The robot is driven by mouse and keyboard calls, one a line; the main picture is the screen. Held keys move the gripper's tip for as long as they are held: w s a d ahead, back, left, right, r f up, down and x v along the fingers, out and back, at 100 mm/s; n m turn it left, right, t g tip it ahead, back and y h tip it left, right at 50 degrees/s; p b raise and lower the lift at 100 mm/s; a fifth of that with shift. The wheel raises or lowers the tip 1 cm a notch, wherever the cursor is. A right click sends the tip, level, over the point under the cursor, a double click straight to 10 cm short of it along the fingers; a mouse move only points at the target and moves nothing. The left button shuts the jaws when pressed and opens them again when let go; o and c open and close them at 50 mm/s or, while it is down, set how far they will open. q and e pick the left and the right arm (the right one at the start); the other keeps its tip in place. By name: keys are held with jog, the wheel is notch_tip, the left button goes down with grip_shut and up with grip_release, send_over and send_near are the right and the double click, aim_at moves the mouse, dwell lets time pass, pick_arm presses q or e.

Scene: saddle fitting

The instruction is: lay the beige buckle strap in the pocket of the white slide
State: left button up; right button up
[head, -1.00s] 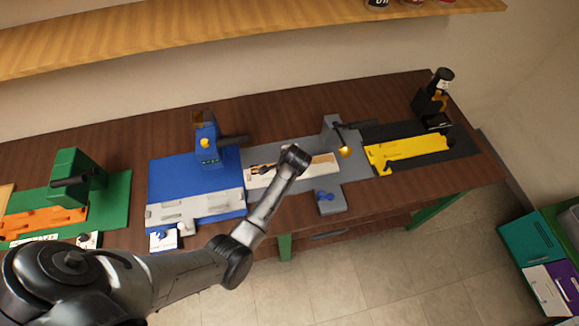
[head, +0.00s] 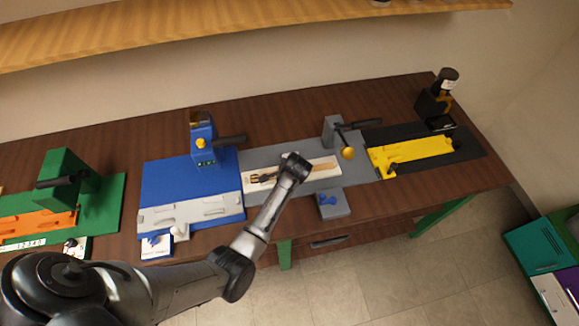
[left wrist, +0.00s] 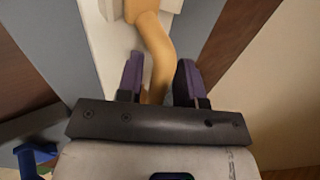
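The white slide (head: 329,174) sits in the grey fixture near the middle of the bench. The beige buckle strap (head: 323,166) lies along it, partly hidden by my left wrist. My left gripper (head: 257,179) is low over the left part of the slide, fingers pointing left. In the left wrist view, the strap (left wrist: 158,45) curves from the white slide (left wrist: 103,35) down between the purple fingers (left wrist: 160,70). The fingers stand apart with a thin gap beside the strap, so the gripper looks open. Whether the strap is fully in the pocket is unclear. My right gripper is out of view.
A blue station (head: 190,180) stands left, a green one (head: 100,200) farther left, and a black-yellow one (head: 412,153) right.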

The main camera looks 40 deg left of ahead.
pick_arm(q)
jog(key=shift+o, duration=0.7)
jog(key=v, duration=1.2)
jog(key=shift+p, duration=0.3)
jog(key=s+d+f+n+h, duration=0.1)
jog(key=s+d, duration=0.3)
jog(key=s, duration=1.1)
jog(key=s+d+f+n+h, duration=0.1)
jog(key=s+d+n+h, duration=0.2)
jog(key=s, duration=1.2)
jog(key=shift+d+n+g+h, duration=0.3)
jog(key=shift+d+n+h, duration=0.1)
jog(key=shift+n+h, duration=0.4)
jog(key=shift+s, duration=0.15)
